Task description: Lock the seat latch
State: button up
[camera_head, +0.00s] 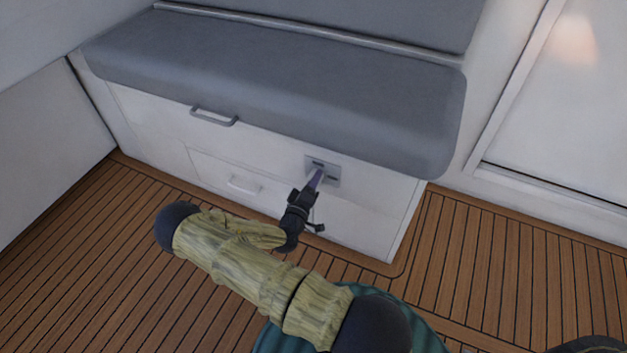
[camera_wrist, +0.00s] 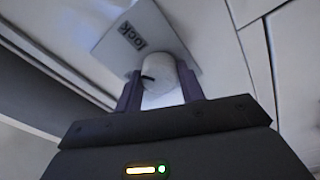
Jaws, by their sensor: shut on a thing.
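The seat latch is a grey plate (camera_head: 331,172) on the white front of the seat base, below the grey cushion. My gripper (camera_head: 316,180) reaches the latch in the head view. In the wrist view my gripper (camera_wrist: 162,90) has one finger on each side of the knob and is shut on it. The gripper hides part of the plate and knob in the head view.
A grey handle (camera_head: 214,117) sits under the cushion edge, left of the latch. A drawer with a pale handle (camera_head: 243,185) is lower left. The grey seat cushion (camera_head: 270,80) overhangs the latch. Wooden floor (camera_head: 480,260) is clear at the right.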

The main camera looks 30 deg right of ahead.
jog(key=m+p, duration=0.1)
jog(key=m, duration=0.5)
jog(key=shift+a+m, duration=0.1)
jog(key=shift+m, duration=0.3)
jog(key=shift+f, duration=0.1)
jog(key=o, duration=1)
jog(key=shift+h, duration=0.3)
jog(key=p+v, duration=0.1)
jog(key=v, duration=0.4)
jog(key=p+v, duration=0.2)
jog(key=v, duration=0.4)
jog(key=p+v, duration=0.1)
jog(key=v, duration=0.5)
jog(key=shift+a+r, duration=0.25)
jog(key=shift+p, duration=0.3)
